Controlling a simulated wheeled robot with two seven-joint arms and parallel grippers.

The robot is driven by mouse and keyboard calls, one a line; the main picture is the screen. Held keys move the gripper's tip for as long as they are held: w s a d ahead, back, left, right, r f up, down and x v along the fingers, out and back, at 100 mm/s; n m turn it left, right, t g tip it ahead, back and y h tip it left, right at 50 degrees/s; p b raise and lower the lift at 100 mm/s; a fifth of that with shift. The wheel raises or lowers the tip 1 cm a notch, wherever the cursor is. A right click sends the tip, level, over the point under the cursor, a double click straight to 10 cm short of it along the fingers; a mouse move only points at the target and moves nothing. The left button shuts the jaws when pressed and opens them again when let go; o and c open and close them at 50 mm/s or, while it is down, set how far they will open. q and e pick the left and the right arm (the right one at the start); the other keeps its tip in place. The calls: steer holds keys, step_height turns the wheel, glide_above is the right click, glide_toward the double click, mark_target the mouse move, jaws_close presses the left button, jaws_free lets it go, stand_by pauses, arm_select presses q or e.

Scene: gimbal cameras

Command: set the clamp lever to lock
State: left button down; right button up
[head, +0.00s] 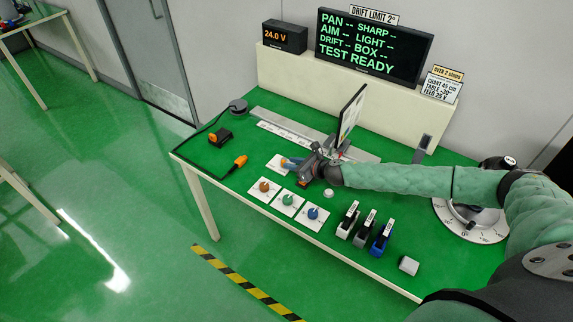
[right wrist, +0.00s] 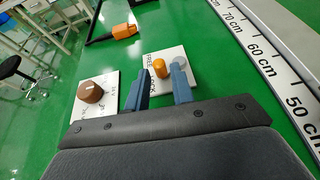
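The clamp lever (right wrist: 159,68) shows as a small orange knob on a white plate (right wrist: 158,56) with partly hidden lettering that seems to read FREE and LOCK. A grey round part sits beside the orange knob. In the head view the plate (head: 276,164) lies left of my right gripper (head: 290,163), which covers part of it. In the right wrist view my right gripper (right wrist: 166,79) is open, its two blue-grey fingers apart, with the orange knob between or just beyond the tips. I cannot tell whether they touch. My left gripper is out of view.
Brown (head: 264,187), green (head: 288,199) and blue (head: 312,213) knobs on plates stand close in front. An orange plug (head: 240,161) lies left. A ruler (head: 290,135) and an upright panel (head: 351,115) are behind. A large dial (head: 470,222) is at right.

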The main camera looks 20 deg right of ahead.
steer(key=shift+s+d+r, duration=0.15)
steer(key=shift+s+d, duration=0.2)
steer(key=shift+s, duration=0.1)
steer(key=shift+s+d+r, duration=0.15)
steer(key=shift+s, duration=0.15)
steer(key=shift+s+d+r+b, duration=0.15)
steer(key=shift+s+b, duration=0.05)
steer(key=shift+b, duration=0.15)
steer(key=shift+s+d+r, duration=0.15)
steer(key=shift+s, duration=0.1)
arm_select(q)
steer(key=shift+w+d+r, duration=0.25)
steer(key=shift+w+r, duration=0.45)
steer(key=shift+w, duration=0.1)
